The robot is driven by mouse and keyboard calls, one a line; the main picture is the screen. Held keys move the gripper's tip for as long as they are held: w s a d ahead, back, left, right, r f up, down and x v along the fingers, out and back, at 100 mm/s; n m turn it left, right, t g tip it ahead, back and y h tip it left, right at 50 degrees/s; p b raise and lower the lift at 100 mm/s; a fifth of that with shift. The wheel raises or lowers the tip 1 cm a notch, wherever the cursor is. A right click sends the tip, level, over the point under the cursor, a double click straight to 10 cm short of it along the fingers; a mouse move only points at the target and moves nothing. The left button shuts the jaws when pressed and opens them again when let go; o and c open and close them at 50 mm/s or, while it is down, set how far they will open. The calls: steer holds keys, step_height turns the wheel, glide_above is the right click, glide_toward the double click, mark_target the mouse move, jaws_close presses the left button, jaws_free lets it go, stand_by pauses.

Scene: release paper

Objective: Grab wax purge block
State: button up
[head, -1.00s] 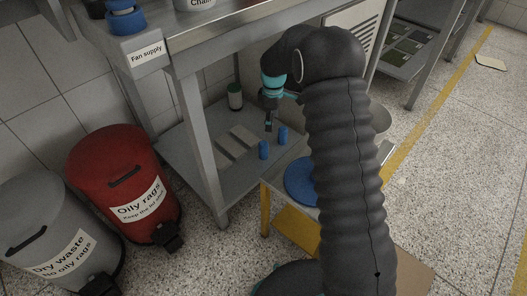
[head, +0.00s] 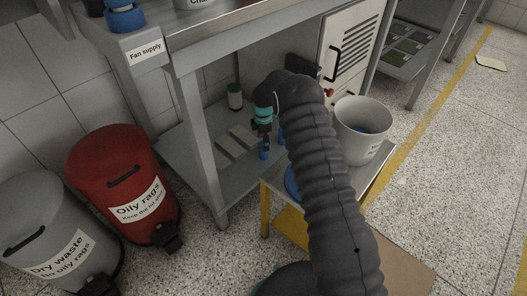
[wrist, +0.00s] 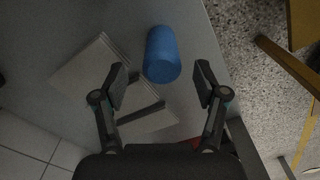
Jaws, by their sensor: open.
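A short blue cylinder (head: 264,154), which may be the wax purge block, stands on the lower shelf (head: 186,160) of the metal bench. It also shows in the wrist view (wrist: 162,55), just beyond and between the fingertips. A second blue cylinder (head: 281,138) is beside it in the head view, mostly hidden by my arm. My gripper (head: 263,143) points down over the first cylinder. In the wrist view its two fingers (wrist: 161,82) are spread wide with nothing between the pads. Whether it touches the cylinder I cannot tell.
Pale flat slabs (head: 232,147) lie left of the cylinders, and a dark green jar (head: 235,96) stands behind. The bench leg (head: 196,150) and top are close by. A small table (head: 379,180) holds a grey bucket (head: 362,118) and a partly hidden blue disc (head: 291,183).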

steer(key=shift+s+f, duration=0.1)
steer(key=shift+f, duration=2.75)
steer(key=c, duration=1.3)
